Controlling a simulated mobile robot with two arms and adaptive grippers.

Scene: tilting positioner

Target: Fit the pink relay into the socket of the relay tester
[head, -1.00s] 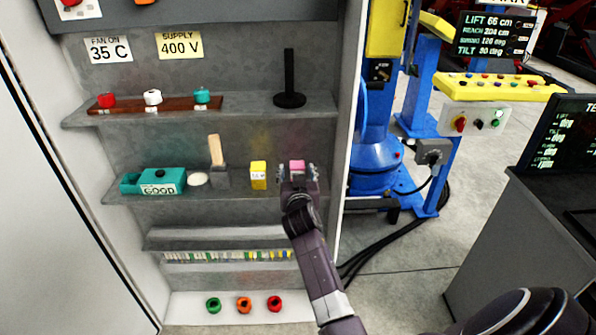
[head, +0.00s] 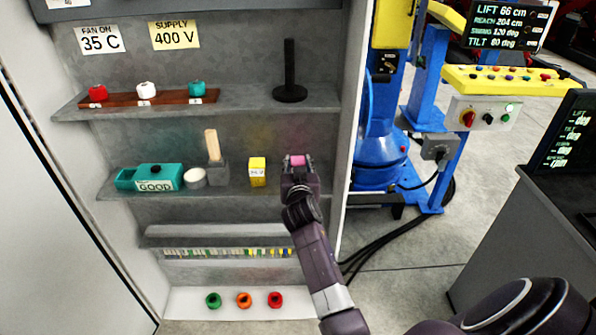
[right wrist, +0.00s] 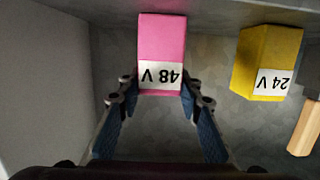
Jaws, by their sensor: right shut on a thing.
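The pink relay (head: 297,160), labelled 48 V, is at the right end of the middle shelf, upside down in the right wrist view (right wrist: 162,45). My right gripper (head: 298,166) is shut on it, with one finger on each side near its label in the right wrist view (right wrist: 160,88). I cannot tell whether the relay still touches the shelf. A teal box labelled GOOD (head: 160,184), which looks like the relay tester, sits at the shelf's left, with a lower open part at its left end. Its socket is too small to make out. My left gripper is not in view.
A yellow 24 V relay (head: 257,172) stands just left of the pink one. A wooden-handled tool in a grey block (head: 218,173) and a round white-topped pot (head: 195,178) stand between it and the tester. The cabinet's side wall (head: 347,130) is close on the right.

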